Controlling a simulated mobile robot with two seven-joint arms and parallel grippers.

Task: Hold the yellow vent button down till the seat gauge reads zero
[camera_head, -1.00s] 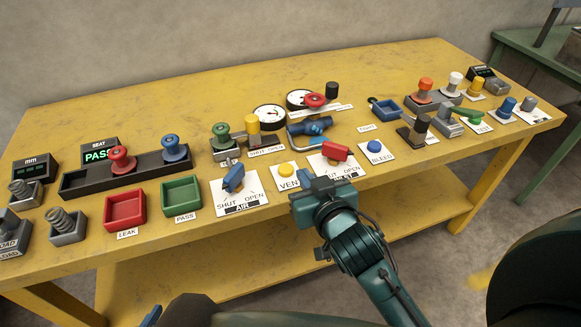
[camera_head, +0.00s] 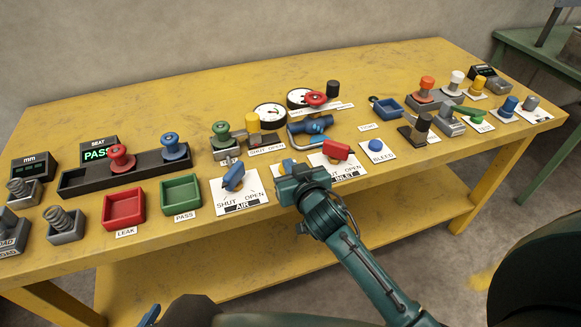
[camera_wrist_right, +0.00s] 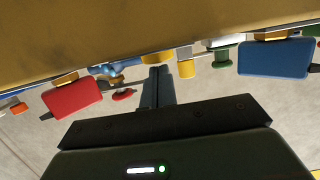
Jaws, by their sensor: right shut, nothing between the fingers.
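My right gripper (camera_head: 287,172) is shut and empty, over the VENT plate at the table's front edge. It hides the yellow vent button in the head view. In the right wrist view the button (camera_wrist_right: 157,57) shows just beyond the shut fingertips (camera_wrist_right: 158,72); I cannot tell whether they touch or press it. Two round white dial gauges stand behind, a nearer one (camera_head: 270,116) and a farther one (camera_head: 299,98); their readings are too small to tell. The SEAT display (camera_head: 98,152) reads PASS in green.
The blue AIR handle (camera_head: 234,177) is left of my gripper and the red INLET handle (camera_head: 336,150) close to its right. The blue BLEED button (camera_head: 376,145) is farther right. A red tray (camera_head: 124,208) and green tray (camera_head: 181,194) stand at the left front.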

